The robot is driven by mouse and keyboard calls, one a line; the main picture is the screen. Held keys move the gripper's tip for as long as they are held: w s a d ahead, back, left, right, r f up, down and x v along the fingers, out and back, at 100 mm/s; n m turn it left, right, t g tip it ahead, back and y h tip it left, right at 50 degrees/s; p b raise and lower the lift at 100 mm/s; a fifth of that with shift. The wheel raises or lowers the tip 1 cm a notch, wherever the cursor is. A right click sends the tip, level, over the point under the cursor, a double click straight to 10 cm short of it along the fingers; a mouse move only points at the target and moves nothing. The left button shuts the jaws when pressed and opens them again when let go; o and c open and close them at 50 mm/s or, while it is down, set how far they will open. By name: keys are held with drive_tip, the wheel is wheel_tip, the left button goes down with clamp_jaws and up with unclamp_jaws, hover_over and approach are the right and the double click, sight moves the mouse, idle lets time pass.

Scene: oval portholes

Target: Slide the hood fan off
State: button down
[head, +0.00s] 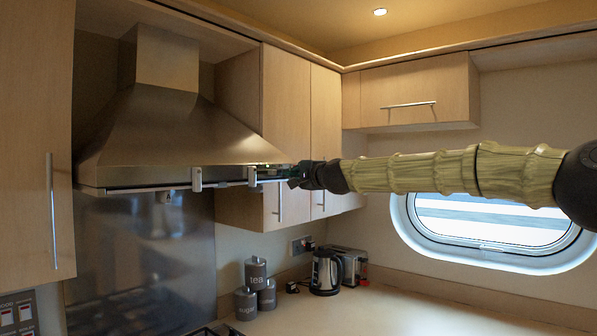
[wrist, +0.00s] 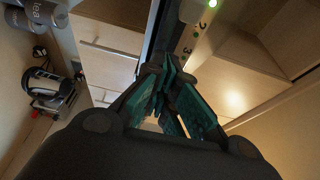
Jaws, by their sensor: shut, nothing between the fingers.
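The metal range hood (head: 165,125) hangs on the back wall at the left in the head view. Along its front lower edge runs a strip with two light, upright tabs, a left one (head: 196,180) and a right one (head: 252,177). In the wrist view the hood's control strip (wrist: 196,32) shows green lights and the numbers 2 and 3. My gripper (head: 293,178) is at the right end of this strip. In the wrist view its teal fingers (wrist: 166,72) are shut and empty, close to the strip. I cannot tell whether they touch it. The fan slider itself cannot be made out.
Wall cabinets (head: 288,110) stand right of the hood, close behind my gripper. A kettle (head: 326,272), toaster (head: 350,265) and canisters (head: 256,285) stand on the counter (head: 400,310) below. An oval porthole (head: 490,222) is at the right. The air above the counter is clear.

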sight(269, 173)
drive_tip(key=shift+s+a+r+p, duration=0.2)
drive_tip(key=shift+s+a+p, duration=0.25)
drive_tip(key=shift+s+a, duration=0.45)
drive_tip(key=shift+s+a+f, duration=0.1)
drive_tip(key=shift+s, duration=0.15)
drive_tip(key=shift+s+a, duration=0.1)
drive_tip(key=s+a+b, duration=0.2)
drive_tip(key=s+a, duration=0.1)
drive_tip(key=shift+s+a+f, duration=0.1)
drive_tip(key=shift+s+a, duration=0.15)
drive_tip(key=shift+a, duration=0.05)
drive_tip(key=shift+d, duration=0.1)
